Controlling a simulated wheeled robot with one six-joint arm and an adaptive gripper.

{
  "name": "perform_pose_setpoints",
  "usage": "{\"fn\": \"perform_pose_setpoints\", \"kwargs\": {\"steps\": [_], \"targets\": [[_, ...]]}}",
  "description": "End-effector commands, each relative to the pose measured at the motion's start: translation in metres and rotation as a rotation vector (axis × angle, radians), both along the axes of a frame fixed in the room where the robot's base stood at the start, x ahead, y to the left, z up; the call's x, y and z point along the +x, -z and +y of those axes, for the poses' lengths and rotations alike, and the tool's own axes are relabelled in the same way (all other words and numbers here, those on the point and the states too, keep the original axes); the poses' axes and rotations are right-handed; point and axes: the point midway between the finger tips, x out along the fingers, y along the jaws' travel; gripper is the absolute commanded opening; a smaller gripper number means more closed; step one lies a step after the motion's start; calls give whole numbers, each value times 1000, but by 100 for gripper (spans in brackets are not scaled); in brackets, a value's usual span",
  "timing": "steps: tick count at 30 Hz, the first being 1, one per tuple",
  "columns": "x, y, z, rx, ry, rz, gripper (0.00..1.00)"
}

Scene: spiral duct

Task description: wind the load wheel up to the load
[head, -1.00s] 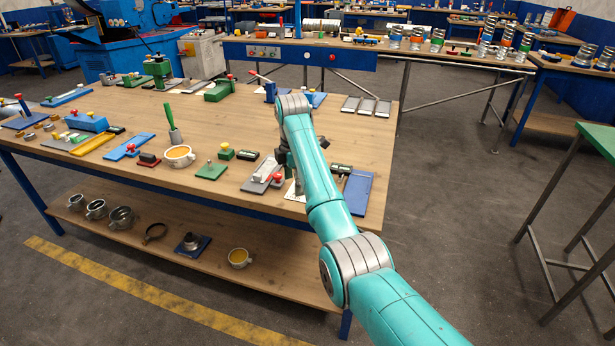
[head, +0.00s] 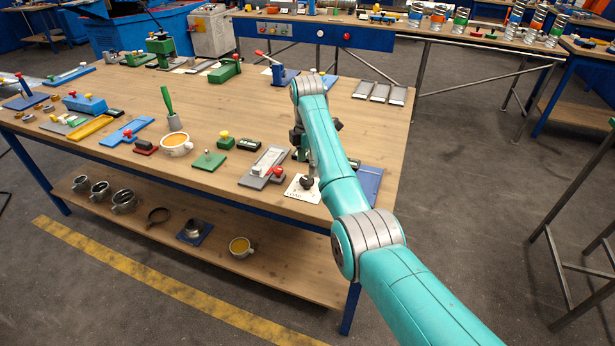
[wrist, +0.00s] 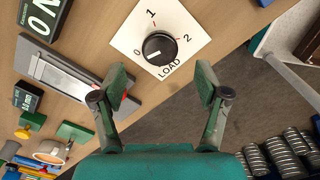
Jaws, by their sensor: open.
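The load wheel (wrist: 160,47) is a round black knob with a white mark, on a white plate (wrist: 190,28) printed LOAD with 0, 1 and 2 around it. The white mark points to the lower left, near the 0. In the head view, the dark load wheel (head: 307,182) and its plate (head: 303,194) show at the bench's near edge, beside my arm. My gripper (wrist: 160,84) is open and empty, its fingers apart and short of the knob in the wrist view. In the head view my arm partly hides the gripper.
A grey slide plate with a red knob (head: 275,172) lies left of the dial plate, and a blue plate (head: 369,184) to its right. Several small fixtures crowd the wooden bench (head: 230,110). Open floor lies in front and to the right.

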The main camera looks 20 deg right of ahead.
Motion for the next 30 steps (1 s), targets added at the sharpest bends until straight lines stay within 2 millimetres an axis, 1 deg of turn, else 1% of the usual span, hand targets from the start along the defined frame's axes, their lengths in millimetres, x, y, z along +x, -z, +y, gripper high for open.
{"fn": "perform_pose_setpoints", "kwargs": {"steps": [1, 3, 6, 9, 14, 22, 23, 24, 26, 27, 28, 29, 30], "targets": [[-1, 10, 0, 0, 0, 2, 74], [0, 21, 0, 0, 0, 2, 74], [0, 35, 0, 0, 0, 1, 74], [0, 45, 0, 0, 0, 0, 74], [0, 53, 0, 0, 0, 0, 74], [0, 54, 0, 0, 0, -1, 74], [0, 54, 0, 0, 0, -1, 69], [0, 54, 0, 0, 0, -1, 59], [0, 54, 0, 0, 0, -1, 44], [0, 54, 0, 0, 0, -1, 34], [0, 54, 0, 0, 0, -1, 27], [0, 54, 0, 0, 0, -1, 19], [0, 54, 0, 0, 0, -1, 14]]}}
